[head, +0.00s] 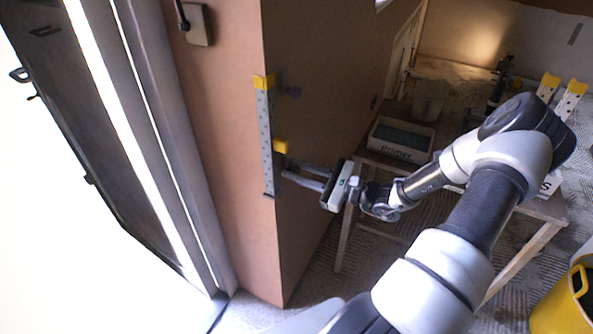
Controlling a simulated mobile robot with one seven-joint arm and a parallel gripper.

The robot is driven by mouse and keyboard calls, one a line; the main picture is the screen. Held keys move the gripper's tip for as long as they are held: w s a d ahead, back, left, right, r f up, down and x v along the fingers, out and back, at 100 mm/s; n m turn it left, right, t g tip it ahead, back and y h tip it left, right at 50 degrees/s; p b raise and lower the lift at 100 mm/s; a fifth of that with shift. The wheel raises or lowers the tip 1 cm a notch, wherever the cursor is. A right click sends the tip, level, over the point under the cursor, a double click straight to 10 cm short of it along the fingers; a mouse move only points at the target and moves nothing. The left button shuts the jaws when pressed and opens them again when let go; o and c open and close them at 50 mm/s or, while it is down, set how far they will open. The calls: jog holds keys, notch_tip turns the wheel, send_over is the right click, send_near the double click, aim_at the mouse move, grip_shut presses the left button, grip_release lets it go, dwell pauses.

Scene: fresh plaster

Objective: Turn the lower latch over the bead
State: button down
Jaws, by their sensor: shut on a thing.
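The bead (265,130), a grey perforated strip with a yellow top end, stands upright along the wall corner in the head view. An upper dark grey latch (290,90) sits on the right wall face, just right of the bead's top. A yellow piece (280,147) sits at the bead's right side, above my fingertips. My gripper (285,177) reaches in from the right at the bead's lower part, its fingers close to the wall. It is shut on the lower latch, which is mostly hidden by the fingers, so its angle cannot be told.
A wooden bench (520,208) stands behind my arm, with a box marked Primer (400,149) and a pale bucket (430,98) on it. Two perforated strips with yellow ends (572,95) show at the right. A yellow bucket (563,305) stands at bottom right. A door frame (165,150) is at left.

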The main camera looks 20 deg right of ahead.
jog(key=n+b, duration=0.1)
jog(key=n, duration=0.3)
jog(key=shift+f, duration=0.1)
jog(key=n+b, duration=0.2)
jog(key=n, duration=0.3)
jog(key=shift+f, duration=0.1)
jog(key=n+b, duration=0.3)
jog(key=n, duration=0.2)
jog(key=shift+f, duration=0.1)
jog(key=shift+n+b, duration=0.95)
jog(key=shift+n, duration=0.25)
jog(key=c, duration=1.5)
grip_release()
jog(key=shift+c, duration=0.2)
jog(key=shift+r, duration=0.2)
jog(key=p+v, duration=0.2)
jog(key=v, duration=1.5)
jog(key=shift+s, duration=0.2)
